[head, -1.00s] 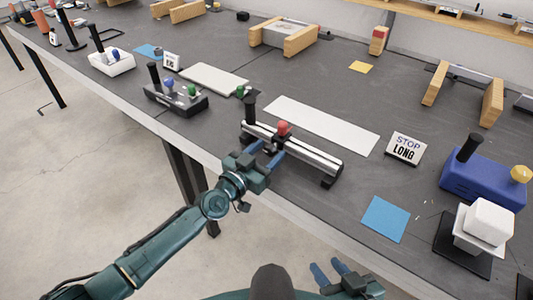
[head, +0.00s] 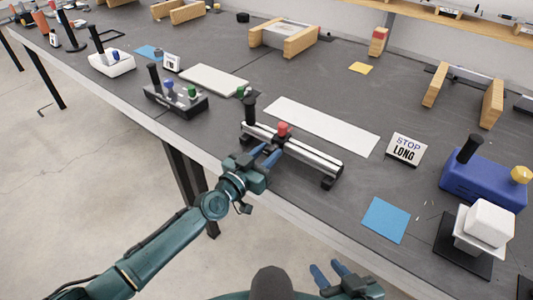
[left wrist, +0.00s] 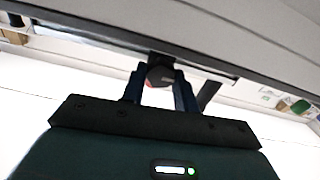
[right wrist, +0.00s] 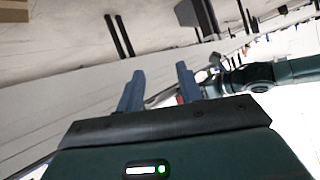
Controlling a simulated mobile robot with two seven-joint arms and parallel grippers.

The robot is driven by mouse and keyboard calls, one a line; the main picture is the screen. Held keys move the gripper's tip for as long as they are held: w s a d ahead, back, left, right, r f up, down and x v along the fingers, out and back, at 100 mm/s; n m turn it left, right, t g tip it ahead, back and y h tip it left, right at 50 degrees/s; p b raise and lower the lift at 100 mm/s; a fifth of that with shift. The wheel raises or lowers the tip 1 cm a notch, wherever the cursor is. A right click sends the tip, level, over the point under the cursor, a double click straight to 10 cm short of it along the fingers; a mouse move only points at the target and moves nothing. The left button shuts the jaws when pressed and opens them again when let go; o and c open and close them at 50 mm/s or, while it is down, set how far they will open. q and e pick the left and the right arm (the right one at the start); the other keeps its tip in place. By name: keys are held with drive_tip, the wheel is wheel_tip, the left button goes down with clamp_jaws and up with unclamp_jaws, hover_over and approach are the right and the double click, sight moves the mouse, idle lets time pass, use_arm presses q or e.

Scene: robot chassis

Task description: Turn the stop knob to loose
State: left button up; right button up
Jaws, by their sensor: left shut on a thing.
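A silver rail fixture (head: 315,155) lies near the table's front edge. It has a black upright handle (head: 249,110) at its left end and a dark stop block with a red top (head: 283,129) midway along. My left gripper (head: 267,153) reaches this block from the front. In the left wrist view its fingers (left wrist: 160,88) are shut on the dark round stop knob (left wrist: 160,75), one finger on each side. The knob is mostly hidden in the head view, and I cannot tell its turn angle. My right gripper (head: 331,272) is open and empty, low in front of the table; its spread fingers also show in the right wrist view (right wrist: 158,88).
A sign reading STOP LONG (head: 406,149) stands right of the rail. A white plate (head: 322,124) lies behind it, and a blue square (head: 386,219) lies to the right. A dark control box (head: 176,100) and blue box (head: 483,180) stand on either side.

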use_arm(q)
drive_tip(key=n+b, duration=0.1)
drive_tip(key=n, duration=0.4)
drive_tip(key=shift+a, duration=0.1)
drive_tip(key=o, duration=1)
drive_tip(key=v, duration=1.3)
